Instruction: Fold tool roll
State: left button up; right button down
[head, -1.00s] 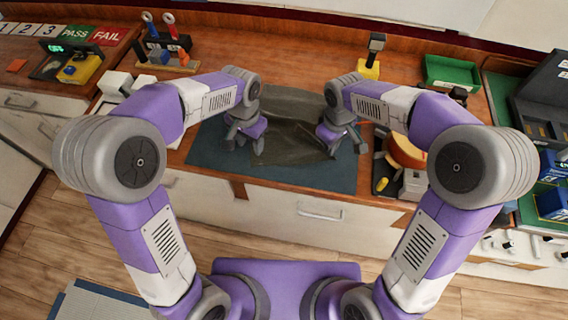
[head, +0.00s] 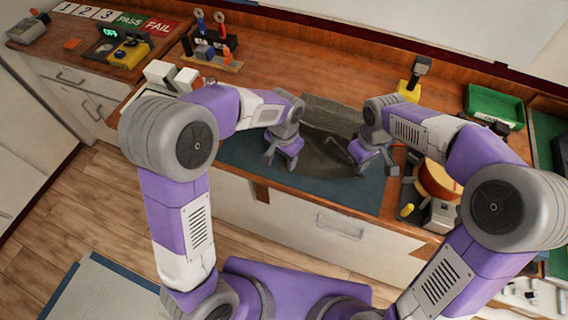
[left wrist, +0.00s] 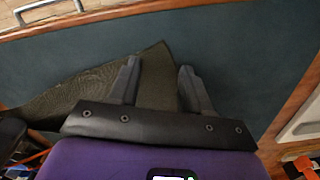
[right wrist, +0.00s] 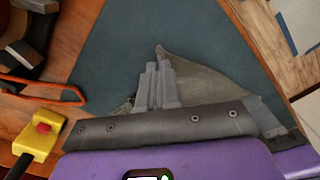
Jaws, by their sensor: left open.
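The tool roll (head: 322,164) is a dark olive cloth lying on a blue-grey mat (head: 345,193), with a raised crease near its right side. My left gripper (head: 279,161) is open at the cloth's left side; in the left wrist view its spread fingers (left wrist: 161,80) have cloth between and beside them. My right gripper (head: 371,165) is at the cloth's right side. In the right wrist view its fingers (right wrist: 158,76) are together at a raised cloth corner (right wrist: 192,68) and appear to pinch it. The arms hide parts of the cloth.
Right of the mat stand an orange round item (head: 437,181) and a yellow-and-grey device (right wrist: 38,140). A green bin (head: 495,105) is at the back right. A tool rack (head: 213,52) and white blocks (head: 172,77) are at the left. The mat's front strip is bare.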

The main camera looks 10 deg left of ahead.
pick_arm(q)
jog(key=shift+f, duration=0.5)
jog(key=shift+f, duration=0.1)
grip_shut()
dwell(0.3)
jog(key=shift+a, duration=0.1)
jog(key=shift+r, duration=2.6)
